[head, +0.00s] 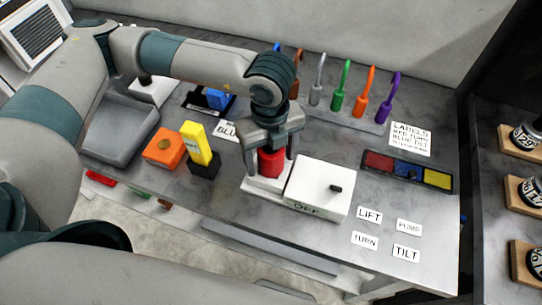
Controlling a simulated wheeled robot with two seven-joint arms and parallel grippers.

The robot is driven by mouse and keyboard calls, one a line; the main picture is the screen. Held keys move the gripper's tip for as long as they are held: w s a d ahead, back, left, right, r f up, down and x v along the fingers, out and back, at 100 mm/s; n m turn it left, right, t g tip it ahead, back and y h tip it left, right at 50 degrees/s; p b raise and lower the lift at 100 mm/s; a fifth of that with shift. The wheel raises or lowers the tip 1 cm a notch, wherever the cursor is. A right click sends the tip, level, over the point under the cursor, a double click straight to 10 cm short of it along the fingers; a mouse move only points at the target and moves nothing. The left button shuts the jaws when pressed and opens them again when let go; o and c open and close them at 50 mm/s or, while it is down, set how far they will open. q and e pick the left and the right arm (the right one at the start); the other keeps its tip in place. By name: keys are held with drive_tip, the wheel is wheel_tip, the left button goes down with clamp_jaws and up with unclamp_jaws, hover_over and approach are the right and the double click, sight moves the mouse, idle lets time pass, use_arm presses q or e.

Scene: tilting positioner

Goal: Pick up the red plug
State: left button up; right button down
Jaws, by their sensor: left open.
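The red plug (270,163) stands upright on the white base beside a white box marked OFF (319,188). My left gripper (271,158) points down over the plug from above, its fingers on either side of it. The gripper is open; whether the fingers touch the plug cannot be told. The gripper body hides the plug's top. My right gripper is not in view.
A yellow block in a black holder (198,146) and an orange block (163,147) stand left of the plug. Behind are several coloured hooked pieces (340,86) in a rack. A tray with red, blue and yellow sections (407,170) lies right. Small labels, such as LIFT (369,215), lie front right.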

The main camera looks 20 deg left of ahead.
use_arm(q)
drive_tip(key=c, duration=1.3)
drive_tip(key=shift+r, duration=0.1)
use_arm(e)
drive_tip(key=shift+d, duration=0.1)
